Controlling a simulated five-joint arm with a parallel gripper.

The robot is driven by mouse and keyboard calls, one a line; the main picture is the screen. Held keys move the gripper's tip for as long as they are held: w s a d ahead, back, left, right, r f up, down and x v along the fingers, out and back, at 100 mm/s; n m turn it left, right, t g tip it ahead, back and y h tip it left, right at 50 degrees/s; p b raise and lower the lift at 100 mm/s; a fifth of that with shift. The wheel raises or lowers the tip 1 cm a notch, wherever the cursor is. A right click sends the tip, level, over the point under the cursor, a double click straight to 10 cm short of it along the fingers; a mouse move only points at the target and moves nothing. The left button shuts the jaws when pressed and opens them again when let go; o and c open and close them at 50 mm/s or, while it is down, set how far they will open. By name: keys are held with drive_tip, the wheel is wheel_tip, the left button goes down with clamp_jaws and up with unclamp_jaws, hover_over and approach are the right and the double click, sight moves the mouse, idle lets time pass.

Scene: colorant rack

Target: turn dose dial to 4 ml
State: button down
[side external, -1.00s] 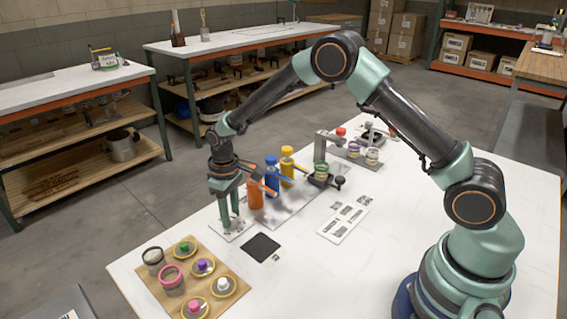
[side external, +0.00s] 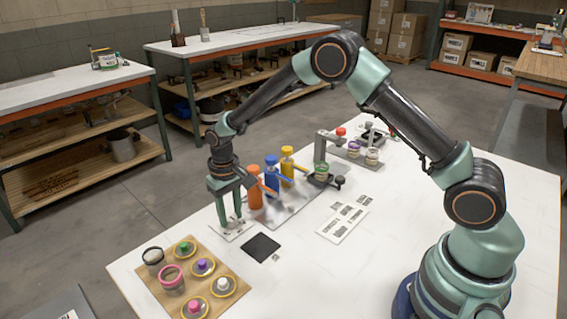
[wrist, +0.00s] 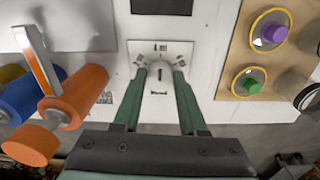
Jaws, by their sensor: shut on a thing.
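The dose dial is a pale knob (wrist: 159,82) on a white plate with small dark marks around it. A dark line on the knob runs up and down the wrist view. The printed numbers are too small to read. My gripper (wrist: 160,70) has one green finger on each side of the knob and is shut on it. In the side view my gripper (side external: 231,221) points down at the dial plate (side external: 233,235), and its fingers hide most of the knob.
Orange (side external: 255,195), blue (side external: 272,177) and yellow (side external: 287,168) bottles stand close behind my gripper. A wooden board (side external: 160,282) with several colored-knob lids and pots lies at the front left. A black square pad (side external: 261,246) is beside the dial plate.

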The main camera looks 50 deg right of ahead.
drive_tip(key=shift+r, duration=0.1)
drive_tip(key=shift+c, duration=2.2)
unclamp_jaws()
wheel_tip(320, 180, up, 12)
drive_tip(key=shift+r, duration=0.1)
wheel_tip(320, 180, up, 6)
drive_tip(key=t, duration=0.1)
hover_over(231, 217)
drive_tip(key=s+d, duration=0.2)
drive_tip(key=s, duration=0.1)
drive_tip(key=s+d+r+t, duration=0.2)
drive_tip(key=s+r, duration=0.1)
drive_tip(key=s, duration=0.3)
drive_tip(key=s+d+r+t, duration=0.1)
drive_tip(key=s+d+r, duration=0.2)
drive_tip(key=s, duration=0.2)
drive_tip(key=s+d+t, duration=0.1)
drive_tip(key=s, duration=0.5)
drive_tip(key=shift+d+f+n+t, duration=0.25)
drive_tip(key=shift+f+n+t, duration=0.05)
drive_tip(key=shift+f+n, duration=0.1)
